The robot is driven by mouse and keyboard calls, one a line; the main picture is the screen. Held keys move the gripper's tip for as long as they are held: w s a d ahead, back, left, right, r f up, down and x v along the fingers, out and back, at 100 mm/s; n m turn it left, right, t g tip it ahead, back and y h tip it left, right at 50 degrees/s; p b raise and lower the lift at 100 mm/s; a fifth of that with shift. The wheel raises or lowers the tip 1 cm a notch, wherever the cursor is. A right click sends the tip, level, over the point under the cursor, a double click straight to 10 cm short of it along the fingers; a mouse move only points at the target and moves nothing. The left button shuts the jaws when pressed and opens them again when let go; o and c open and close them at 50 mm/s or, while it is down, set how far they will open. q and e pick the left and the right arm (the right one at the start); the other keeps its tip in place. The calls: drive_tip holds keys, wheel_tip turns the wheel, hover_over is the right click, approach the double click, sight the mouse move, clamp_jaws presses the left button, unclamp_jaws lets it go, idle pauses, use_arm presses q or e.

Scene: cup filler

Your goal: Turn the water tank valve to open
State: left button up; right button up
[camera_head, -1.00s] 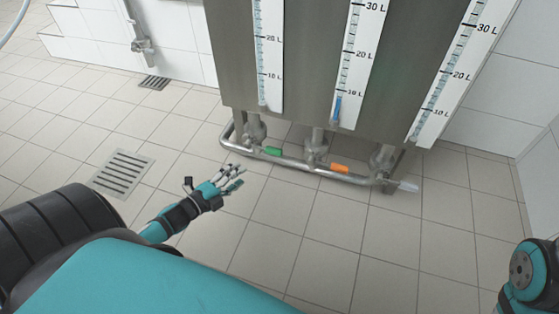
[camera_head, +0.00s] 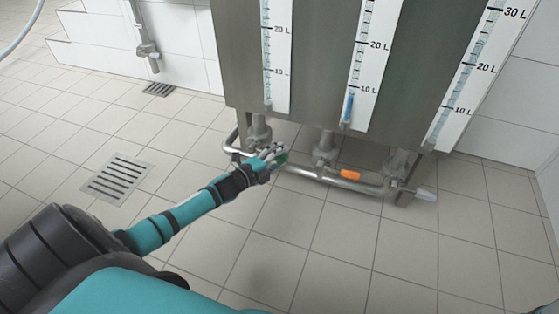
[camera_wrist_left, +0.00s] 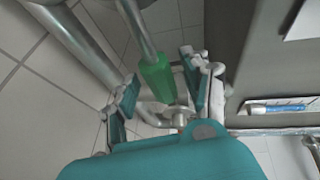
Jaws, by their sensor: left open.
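A steel water tank (camera_head: 325,60) with three litre scales stands above a steel pipe with valves. The green valve handle (camera_wrist_left: 157,80) lies between the open fingers of my left gripper (camera_wrist_left: 160,95) in the left wrist view. In the head view my left gripper (camera_head: 272,160) reaches the left valve and hides most of the green handle (camera_head: 283,156). I cannot tell whether a finger touches the handle. An orange valve handle (camera_head: 350,174) and a white one (camera_head: 426,194) sit further right along the pipe. My right gripper is not in view.
The steel pipe (camera_head: 305,171) runs low in front of the tank. A floor drain grate (camera_head: 118,178) lies at the left. The tiled floor (camera_head: 330,240) in front of the pipe is clear. A white wall (camera_head: 510,110) stands at the right.

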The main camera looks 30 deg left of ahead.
use_arm(q)
drive_tip(key=shift+w, duration=0.2)
drive_tip(key=shift+c, duration=0.3)
clamp_jaws()
